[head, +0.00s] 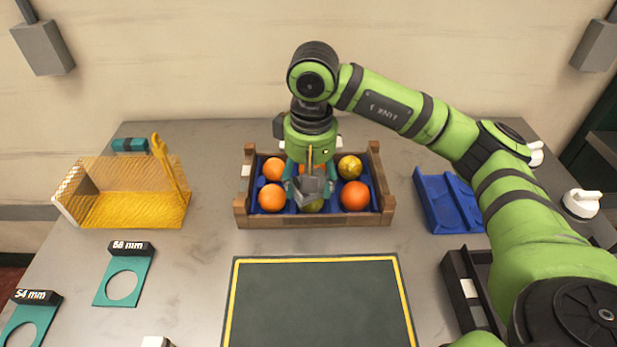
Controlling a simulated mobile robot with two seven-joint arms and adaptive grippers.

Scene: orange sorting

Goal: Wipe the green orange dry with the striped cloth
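A wooden crate (315,222) with a blue lining stands at the back middle and holds several fruits. A yellow-green orange (312,206) lies in its front row, mostly hidden under my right gripper. Another yellowish, mottled fruit (350,167) lies at the back right of the crate. My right gripper (312,190) points down into the crate's middle column, over the front yellow-green orange. My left gripper is not in view. I cannot make out a striped cloth.
Teal ring gauges (122,282) lie front left. A yellow-bordered dark mat (315,305) lies empty in front. A blue tray (437,205) and a dark tray (455,275) are right, the latter partly behind my arm.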

